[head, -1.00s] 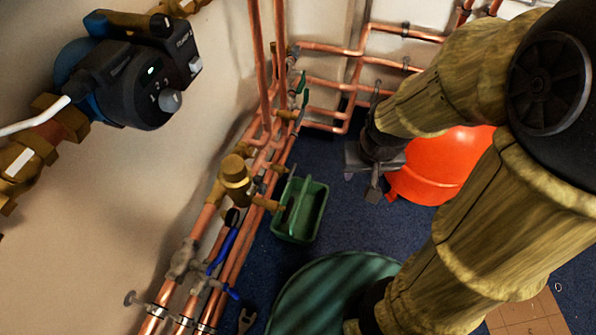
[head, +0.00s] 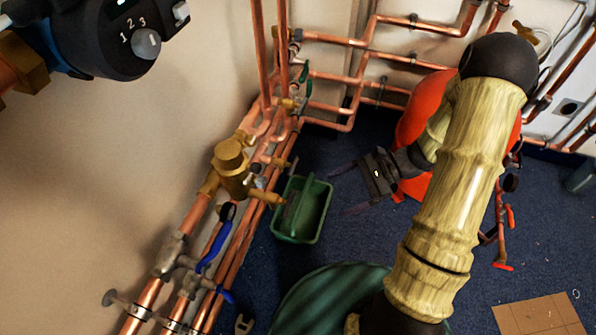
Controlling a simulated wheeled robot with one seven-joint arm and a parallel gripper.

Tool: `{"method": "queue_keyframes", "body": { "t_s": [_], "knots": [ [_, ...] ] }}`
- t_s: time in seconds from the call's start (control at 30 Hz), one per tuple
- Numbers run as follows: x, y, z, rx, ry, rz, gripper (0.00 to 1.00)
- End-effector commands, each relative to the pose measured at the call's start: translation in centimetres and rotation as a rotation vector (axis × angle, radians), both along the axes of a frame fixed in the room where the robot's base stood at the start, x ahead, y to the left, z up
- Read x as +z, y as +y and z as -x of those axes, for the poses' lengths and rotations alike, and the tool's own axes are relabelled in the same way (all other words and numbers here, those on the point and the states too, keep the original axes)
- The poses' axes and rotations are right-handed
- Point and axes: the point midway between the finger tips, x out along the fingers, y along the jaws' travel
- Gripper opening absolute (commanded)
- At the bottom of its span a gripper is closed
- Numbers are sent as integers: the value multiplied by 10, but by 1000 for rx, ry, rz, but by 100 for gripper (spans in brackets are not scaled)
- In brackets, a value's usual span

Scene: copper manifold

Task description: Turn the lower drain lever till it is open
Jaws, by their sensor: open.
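Two red levers, an upper one (head: 510,217) and a lower one (head: 503,267), sit on a copper pipe low at the right, beyond my arm. Two blue levers, an upper one (head: 216,241) and a lower one (head: 224,294), are on the pipes at the lower left. Green levers (head: 303,73) show on the pipes at the upper middle. No label shows which is the lower drain lever, and I cannot tell its valve state. My gripper (head: 338,190) is open and empty, with its dark fingers spread toward the left, apart from every lever.
A green caddy (head: 321,211) stands on the blue floor left of my gripper. A red-orange vessel (head: 412,125) is behind it. A dark green ribbed round object (head: 310,295) is at the bottom. Open floor (head: 540,235) lies at the right, with a cardboard piece (head: 538,314).

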Motion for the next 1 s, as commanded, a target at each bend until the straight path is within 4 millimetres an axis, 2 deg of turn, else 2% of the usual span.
{"method": "queue_keyframes", "body": {
  "t_s": [0.03, 0.2, 0.33, 0.47, 0.77, 1.0],
  "knots": [
    [-18, -4, -10, -80, 36, -73, 85],
    [-51, -22, -45, -336, 111, -314, 85],
    [-68, -40, -65, -485, 131, -450, 85],
    [-75, -49, -74, -553, 134, -511, 85],
    [-74, -50, -74, -558, 134, -516, 85],
    [-75, -36, -79, -553, 133, -515, 85]
  ]
}}
